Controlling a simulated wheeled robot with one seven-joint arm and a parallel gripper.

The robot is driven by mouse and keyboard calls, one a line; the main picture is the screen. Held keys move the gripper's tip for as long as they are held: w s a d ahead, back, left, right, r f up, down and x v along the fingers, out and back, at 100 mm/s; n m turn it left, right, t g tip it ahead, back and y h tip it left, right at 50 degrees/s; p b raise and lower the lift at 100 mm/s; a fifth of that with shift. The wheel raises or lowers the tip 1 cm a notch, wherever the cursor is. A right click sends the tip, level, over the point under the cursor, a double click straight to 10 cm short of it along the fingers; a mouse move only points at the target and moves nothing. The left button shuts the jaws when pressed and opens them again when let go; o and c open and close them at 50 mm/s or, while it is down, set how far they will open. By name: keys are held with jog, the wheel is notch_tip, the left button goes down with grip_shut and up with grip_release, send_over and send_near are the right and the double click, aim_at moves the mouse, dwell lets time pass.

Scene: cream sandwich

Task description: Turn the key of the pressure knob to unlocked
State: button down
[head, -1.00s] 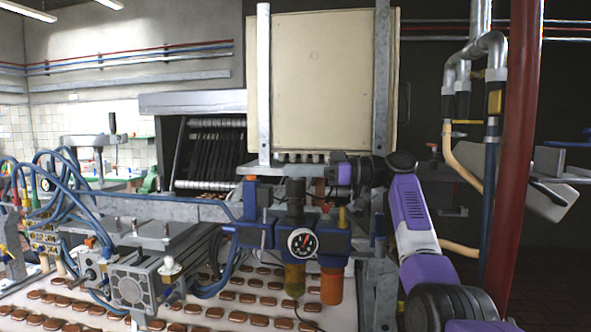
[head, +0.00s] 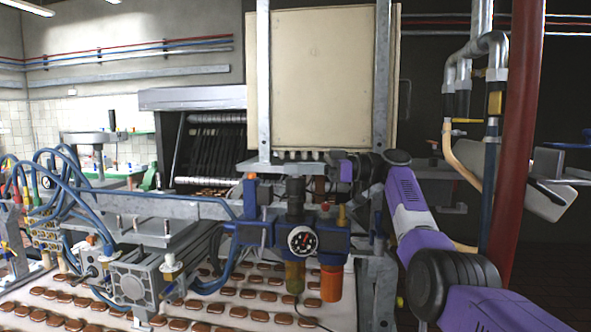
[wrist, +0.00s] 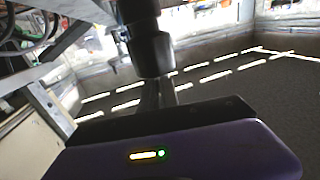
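The pressure unit is a blue regulator block (head: 335,240) with a round white dial gauge (head: 302,240), at the centre of the head view. A black pressure knob (head: 295,190) stands upright on top of it. The key is too small to make out. My gripper (head: 333,167) is at the end of my purple arm, above and to the right of the knob and apparently apart from it. Its fingers are not clear in the head view. The wrist view shows a dark cylinder beyond my purple wrist; I cannot tell what it is or whether the fingers are open.
A grey metal post (head: 381,80) and a cream cabinet (head: 320,80) stand behind. A conveyor (head: 215,318) carries rows of brown biscuits. A red pipe (head: 515,150) rises at the right.

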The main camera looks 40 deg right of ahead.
jog(key=c, duration=1.6)
grip_release()
jog(key=shift+b+v, duration=1.15)
jog(key=shift+v, duration=2.7)
